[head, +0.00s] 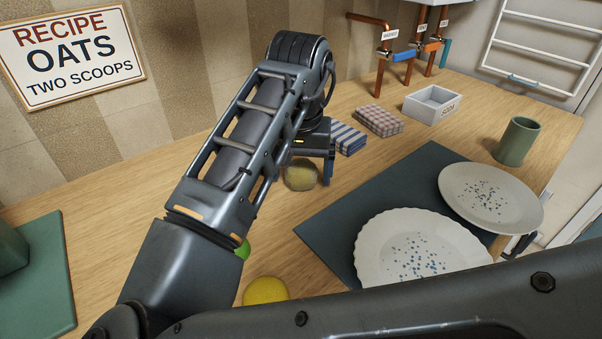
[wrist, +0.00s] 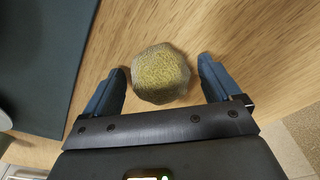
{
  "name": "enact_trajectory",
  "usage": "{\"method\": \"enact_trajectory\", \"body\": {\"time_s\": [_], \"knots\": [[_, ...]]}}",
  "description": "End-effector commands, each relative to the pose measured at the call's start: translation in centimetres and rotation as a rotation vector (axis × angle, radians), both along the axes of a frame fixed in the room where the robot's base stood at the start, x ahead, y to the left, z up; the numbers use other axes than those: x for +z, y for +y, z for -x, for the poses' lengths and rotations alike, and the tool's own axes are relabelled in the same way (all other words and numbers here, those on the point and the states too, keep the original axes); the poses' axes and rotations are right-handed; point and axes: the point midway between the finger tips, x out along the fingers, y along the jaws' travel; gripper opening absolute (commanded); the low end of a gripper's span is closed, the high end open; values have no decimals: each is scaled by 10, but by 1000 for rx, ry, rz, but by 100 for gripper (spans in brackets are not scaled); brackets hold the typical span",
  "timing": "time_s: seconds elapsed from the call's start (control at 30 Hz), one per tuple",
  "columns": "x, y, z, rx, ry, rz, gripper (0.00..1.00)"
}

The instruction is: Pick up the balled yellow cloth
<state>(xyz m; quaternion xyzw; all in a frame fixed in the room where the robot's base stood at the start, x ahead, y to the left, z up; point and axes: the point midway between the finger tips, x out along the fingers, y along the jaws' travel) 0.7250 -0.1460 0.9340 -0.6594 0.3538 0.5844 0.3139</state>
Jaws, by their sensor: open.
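The balled yellow cloth (wrist: 160,73) is a rough, dull yellow lump with greyish edges, lying on the wooden counter. In the wrist view it sits between my gripper's two blue fingers (wrist: 161,80), with bare wood showing on both sides of it. The head view shows the cloth (head: 301,178) just beside my gripper (head: 320,164), partly covered from above by the arm. My gripper is open and points down over the cloth. I cannot tell how far above the counter the fingertips are.
A dark mat (head: 330,222) with two speckled plates (head: 415,250) (head: 490,195) lies right of the cloth. Folded striped cloth (head: 347,138) and checked cloth (head: 379,120) lie behind.

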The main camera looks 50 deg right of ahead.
Motion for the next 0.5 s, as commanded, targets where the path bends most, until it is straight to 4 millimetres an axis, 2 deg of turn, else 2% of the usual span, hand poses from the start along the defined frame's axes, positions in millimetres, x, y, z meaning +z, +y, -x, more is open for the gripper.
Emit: {"method": "enact_trajectory", "body": {"time_s": [0.2,0.5], "knots": [[0,0,0,0,0,0,90],[0,0,0,0,0,0,61]]}}
